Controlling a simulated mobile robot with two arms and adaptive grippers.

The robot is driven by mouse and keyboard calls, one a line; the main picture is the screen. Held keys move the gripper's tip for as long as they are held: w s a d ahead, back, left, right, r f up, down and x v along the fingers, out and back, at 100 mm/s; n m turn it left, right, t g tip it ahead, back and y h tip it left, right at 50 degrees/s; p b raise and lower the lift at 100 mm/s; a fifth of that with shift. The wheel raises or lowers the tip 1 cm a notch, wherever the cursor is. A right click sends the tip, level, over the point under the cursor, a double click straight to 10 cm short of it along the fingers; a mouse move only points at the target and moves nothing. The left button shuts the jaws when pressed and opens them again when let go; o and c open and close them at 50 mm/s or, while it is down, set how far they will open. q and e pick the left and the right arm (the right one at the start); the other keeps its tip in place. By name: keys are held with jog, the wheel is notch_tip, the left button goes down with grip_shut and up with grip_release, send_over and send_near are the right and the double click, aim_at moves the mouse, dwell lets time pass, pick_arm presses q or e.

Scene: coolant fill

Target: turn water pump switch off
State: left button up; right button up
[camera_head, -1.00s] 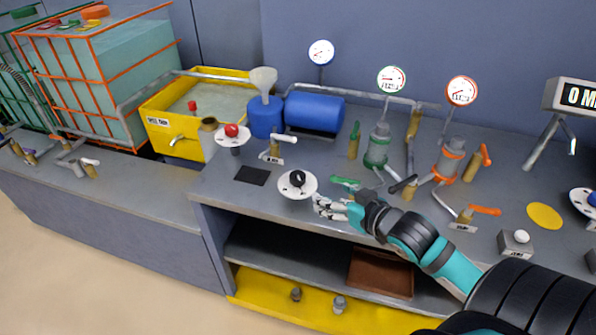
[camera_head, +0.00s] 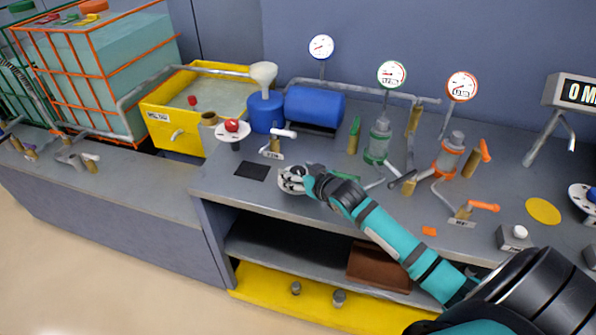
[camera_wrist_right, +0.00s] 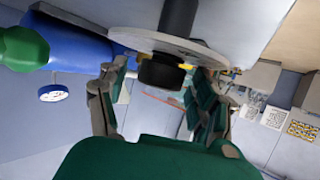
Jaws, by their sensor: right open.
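The switch is a black knob on a white round plate (camera_head: 284,189) at the front edge of the bench. In the head view my right gripper (camera_head: 291,179) is over it and hides the knob and much of the plate. In the right wrist view the black knob (camera_wrist_right: 160,74) hangs between the spread fingers of my right gripper (camera_wrist_right: 162,84), below the white plate (camera_wrist_right: 165,43). The fingers are open on both sides of the knob; I cannot tell whether they touch it. My left gripper is not in view.
A red knob on a white plate (camera_head: 233,129) and a white-handled valve (camera_head: 273,146) stand behind. A black square (camera_head: 252,172) lies to the left. Green (camera_head: 378,147) and orange (camera_head: 450,158) fittings and an orange-handled valve (camera_head: 466,212) stand to the right, near my arm.

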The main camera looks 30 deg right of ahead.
jog(key=shift+w, duration=0.15)
jog(key=shift+c, duration=0.2)
jog(key=c, duration=1.2)
jog(key=shift+d+n+y, duration=0.1)
jog(key=shift+n+y, duration=0.6)
jog(key=shift+y, duration=0.1)
jog(key=o, duration=1.2)
jog(key=shift+o, duration=0.2)
jog(key=v, duration=1.2)
jog(key=shift+f, duration=0.1)
